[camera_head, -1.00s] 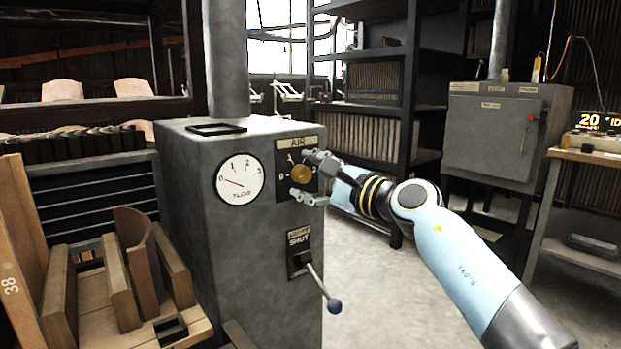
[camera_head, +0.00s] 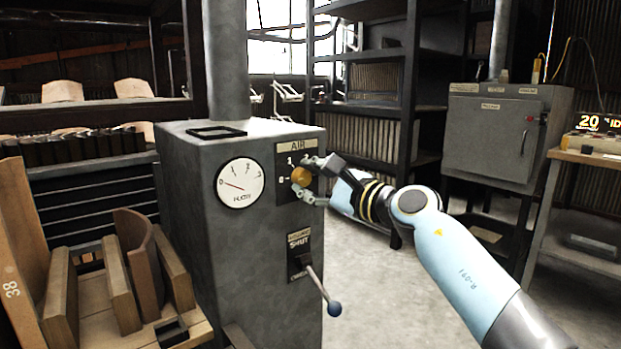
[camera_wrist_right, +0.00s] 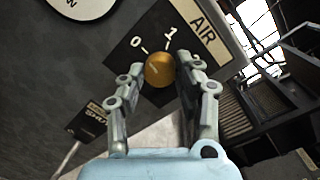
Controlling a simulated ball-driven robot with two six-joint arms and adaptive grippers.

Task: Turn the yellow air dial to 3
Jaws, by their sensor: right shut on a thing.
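The yellow air dial (camera_head: 301,176) sits on a black plate under the AIR label on the grey metal cabinet (camera_head: 260,250). The marks 0 and 1 show beside it; the rest of its scale is hidden by my gripper. My right gripper (camera_head: 307,178) is shut on the dial, one finger above and one below in the head view. In the right wrist view the dial (camera_wrist_right: 159,70) shows between the fingertips (camera_wrist_right: 160,80). The round gauge (camera_head: 240,183) left of the dial has its needle near 0. My left gripper is not in view.
A lever with a dark ball end (camera_head: 334,308) sticks out below the dial, under a SHUT label. A wooden rack (camera_head: 120,285) with upright boards stands at left. Shelves (camera_head: 411,110) stand behind my right arm. A grey cabinet (camera_head: 495,135) stands at back right.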

